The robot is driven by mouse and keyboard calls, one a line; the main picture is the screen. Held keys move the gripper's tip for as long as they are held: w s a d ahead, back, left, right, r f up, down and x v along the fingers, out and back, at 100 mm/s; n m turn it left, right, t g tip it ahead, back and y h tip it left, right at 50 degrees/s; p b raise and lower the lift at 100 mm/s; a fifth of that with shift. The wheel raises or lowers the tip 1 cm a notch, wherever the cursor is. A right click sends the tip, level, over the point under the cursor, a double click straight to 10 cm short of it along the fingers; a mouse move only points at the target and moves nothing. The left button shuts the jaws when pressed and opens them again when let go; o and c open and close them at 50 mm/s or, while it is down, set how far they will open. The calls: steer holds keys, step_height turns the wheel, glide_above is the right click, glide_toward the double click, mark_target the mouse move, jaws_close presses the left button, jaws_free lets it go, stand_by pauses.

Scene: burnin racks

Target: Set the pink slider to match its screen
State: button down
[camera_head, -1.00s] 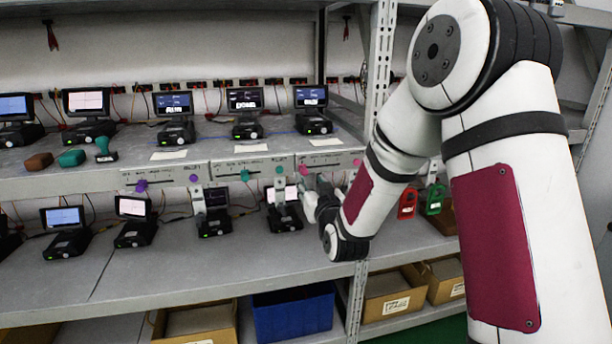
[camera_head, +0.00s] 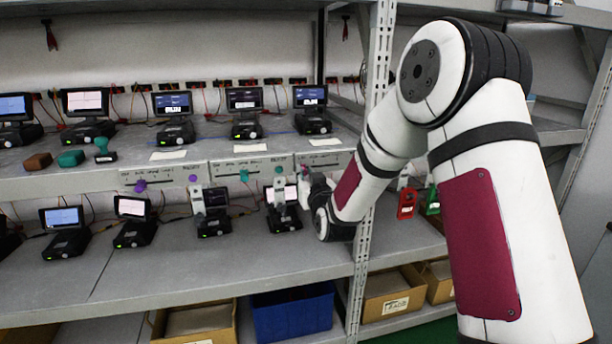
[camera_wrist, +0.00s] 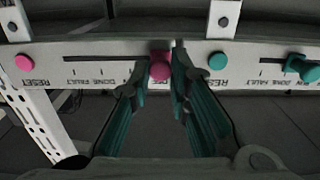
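The pink slider (camera_wrist: 160,67) is a round knob on the pale slotted panel (camera_wrist: 95,52), seen upside down in the wrist view. In the head view my gripper (camera_head: 306,188) is at the shelf edge, mostly hidden by my arm. The screen (camera_head: 310,96) above that panel is lit, with text too small to read.
A pink RESET button (camera_wrist: 23,62) is left of the slot in the wrist view. A teal button (camera_wrist: 217,61) and teal slider (camera_wrist: 302,68) are on the neighbouring panel to the right. A shelf post (camera_head: 366,190) stands beside my arm. Small devices sit on the lower shelf (camera_head: 180,265).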

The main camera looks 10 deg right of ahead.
mark_target(314, 166)
steer(key=shift+d+b, duration=0.5)
steer(key=shift+d, duration=1.3)
steer(key=c, duration=1.5)
jaws_free()
steer(key=shift+s, duration=0.1)
steer(key=s, duration=1.2)
